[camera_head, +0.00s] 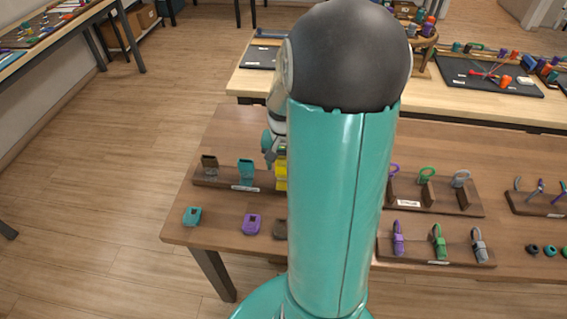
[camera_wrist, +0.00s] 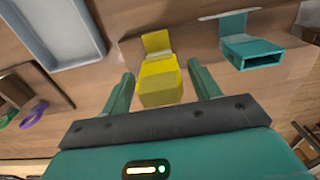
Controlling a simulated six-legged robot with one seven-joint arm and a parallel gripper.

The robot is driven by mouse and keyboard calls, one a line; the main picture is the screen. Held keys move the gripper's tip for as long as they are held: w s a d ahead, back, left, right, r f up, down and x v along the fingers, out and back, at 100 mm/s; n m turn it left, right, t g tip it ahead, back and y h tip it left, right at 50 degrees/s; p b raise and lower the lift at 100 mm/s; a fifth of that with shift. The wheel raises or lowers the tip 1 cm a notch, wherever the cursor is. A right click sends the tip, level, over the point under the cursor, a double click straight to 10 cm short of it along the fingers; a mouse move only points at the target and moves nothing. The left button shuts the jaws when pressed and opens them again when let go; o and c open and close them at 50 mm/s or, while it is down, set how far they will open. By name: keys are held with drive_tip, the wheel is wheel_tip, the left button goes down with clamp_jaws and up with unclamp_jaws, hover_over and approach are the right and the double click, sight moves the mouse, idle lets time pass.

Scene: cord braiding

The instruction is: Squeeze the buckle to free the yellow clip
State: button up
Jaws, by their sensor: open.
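The yellow clip with its buckle (camera_wrist: 158,82) lies between my two teal fingers in the wrist view, with a flat yellow tab standing beyond its wide body. My gripper (camera_wrist: 161,70) is open, one finger on each side of the yellow body; gaps show on both sides. In the head view a yellow part (camera_head: 281,176) shows at the right end of a wooden rack, mostly hidden behind my arm. How deep the fingers reach around the buckle cannot be told.
A teal buckle (camera_wrist: 252,55) stands beside the yellow one. The wooden rack (camera_head: 225,182) also holds a dark clip (camera_head: 209,164). Loose teal (camera_head: 192,216) and purple (camera_head: 251,224) pieces lie in front. A grey tray (camera_wrist: 58,35) and a purple ring (camera_wrist: 33,116) are on the left.

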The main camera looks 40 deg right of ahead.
drive_tip(key=shift+r, duration=3.15)
drive_tip(key=s+a+r+n+t, duration=0.2)
drive_tip(key=a+r+n, duration=0.3)
drive_tip(key=a, duration=0.8)
drive_tip(key=s+a+r+n+t, duration=0.3)
drive_tip(key=s+a+r+n, duration=0.2)
drive_tip(key=a+r, duration=0.3)
drive_tip(key=a, duration=0.4)
drive_tip(key=shift+a+r+t, duration=0.3)
drive_tip(key=shift+a+r, duration=0.1)
drive_tip(key=c, duration=0.5)
drive_tip(key=shift+d, duration=0.1)
drive_tip(key=shift+c, duration=0.3)
